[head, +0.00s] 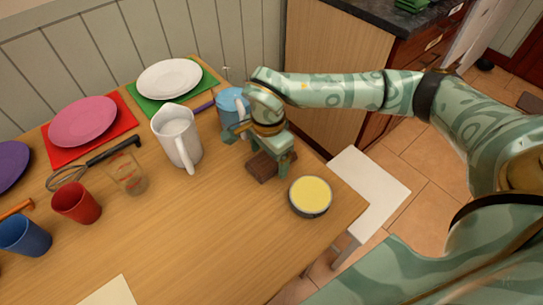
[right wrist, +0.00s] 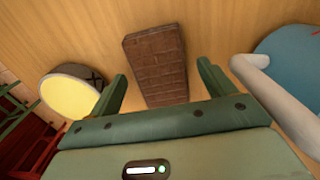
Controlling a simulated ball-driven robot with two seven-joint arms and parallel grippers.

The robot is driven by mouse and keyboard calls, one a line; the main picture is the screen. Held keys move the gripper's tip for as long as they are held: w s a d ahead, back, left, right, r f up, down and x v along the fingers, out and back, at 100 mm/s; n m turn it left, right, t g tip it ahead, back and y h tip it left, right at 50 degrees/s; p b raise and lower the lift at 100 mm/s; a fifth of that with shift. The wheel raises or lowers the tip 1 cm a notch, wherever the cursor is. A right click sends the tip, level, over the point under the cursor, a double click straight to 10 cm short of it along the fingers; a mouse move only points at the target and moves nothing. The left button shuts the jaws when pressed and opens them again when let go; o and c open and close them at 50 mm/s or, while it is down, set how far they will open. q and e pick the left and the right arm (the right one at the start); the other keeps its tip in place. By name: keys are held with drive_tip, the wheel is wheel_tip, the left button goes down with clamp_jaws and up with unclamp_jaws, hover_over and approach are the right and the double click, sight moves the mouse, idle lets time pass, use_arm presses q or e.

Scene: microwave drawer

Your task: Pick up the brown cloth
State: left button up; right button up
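The brown cloth (head: 264,167) is a small folded block with a brick-like pattern, lying on the wooden table near its right side. In the right wrist view the cloth (right wrist: 155,62) lies between and beyond the two fingertips, its long side running away from me. My right gripper (head: 260,148) is just above the cloth, pointing down. In the right wrist view the gripper (right wrist: 163,74) is open, its fingers apart with one to each side of the cloth, and holds nothing. The exact height above the cloth is hard to tell. My left gripper is not in view.
A round tin with a yellow top (head: 311,195) stands close right of the cloth. A blue mug (head: 232,103) is right behind the gripper, and a white pitcher (head: 177,140) stands to the left.

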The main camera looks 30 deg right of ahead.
sight(268, 158)
drive_tip(key=c, duration=0.9)
drive_tip(key=shift+r+p, duration=0.3)
drive_tip(key=shift+r, duration=0.2)
wheel_tip(268, 158, up, 3)
drive_tip(key=shift+p, duration=0.8)
use_arm(q)
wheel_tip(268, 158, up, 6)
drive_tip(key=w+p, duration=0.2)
drive_tip(key=p, duration=0.2)
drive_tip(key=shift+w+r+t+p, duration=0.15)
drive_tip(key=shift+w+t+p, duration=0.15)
use_arm(e)
drive_tip(key=s+a+r, duration=0.6)
drive_tip(key=a, duration=0.1)
drive_tip(key=s+a+r, duration=0.3)
drive_tip(key=a, duration=0.1)
